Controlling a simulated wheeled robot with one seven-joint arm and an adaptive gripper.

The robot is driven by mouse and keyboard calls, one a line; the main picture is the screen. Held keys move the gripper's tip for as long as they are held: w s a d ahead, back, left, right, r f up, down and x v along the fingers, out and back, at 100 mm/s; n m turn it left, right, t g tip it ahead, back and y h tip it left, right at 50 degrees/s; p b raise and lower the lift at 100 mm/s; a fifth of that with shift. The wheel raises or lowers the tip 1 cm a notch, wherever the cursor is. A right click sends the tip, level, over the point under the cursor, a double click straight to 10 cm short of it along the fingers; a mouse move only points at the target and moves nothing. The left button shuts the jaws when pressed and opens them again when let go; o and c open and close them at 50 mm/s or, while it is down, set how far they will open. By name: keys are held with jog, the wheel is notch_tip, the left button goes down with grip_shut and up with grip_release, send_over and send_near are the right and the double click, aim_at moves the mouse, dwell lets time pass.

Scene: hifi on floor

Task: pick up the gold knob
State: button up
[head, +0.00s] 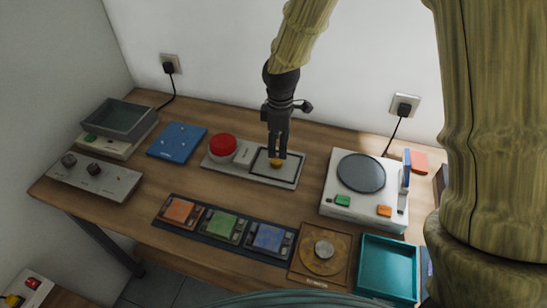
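The gold knob (277,163) is a small yellow piece at the dark-framed right part of a light panel (290,181) on the table. My gripper (277,156) points straight down over this panel from above. Its two dark fingers stand a little apart, with their tips right at the knob and partly covering it. I cannot tell whether the fingers touch the knob or grip it. The knob appears low, at the panel's surface.
A red dome button (222,147) is left of my gripper on the same panel. A white turntable (351,203) stands to the right, and a strip of coloured tiles (222,226) lies in front. A teal tray (387,267) is front right; a grey tray (118,117) is far left.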

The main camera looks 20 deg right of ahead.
aim_at(277, 160)
jog(key=shift+s+f, duration=0.15)
jog(key=shift+s, duration=0.5)
jog(key=w+f, duration=0.1)
jog(key=w+f+p, duration=0.1)
jog(key=f, duration=0.1)
jog(key=shift+w+f, duration=0.2)
jog(key=shift+w, duration=0.2)
jog(key=shift+s+a+f+p, duration=0.1)
jog(key=shift+s+f+p, duration=0.4)
jog(key=shift+f, duration=0.15)
jog(key=shift+s+f, duration=0.45)
jog(key=shift+f, duration=0.05)
jog(key=shift+w+f, duration=0.55)
jog(key=shift+f, duration=0.2)
jog(key=shift+s+r, duration=0.25)
jog(key=shift+s, duration=0.05)
jog(key=shift+c, duration=0.4)
jog(key=shift+w+f, duration=0.15)
jog(key=c, duration=0.8)
jog(key=shift+c, duration=0.5)
jog(key=shift+r, duration=0.2)
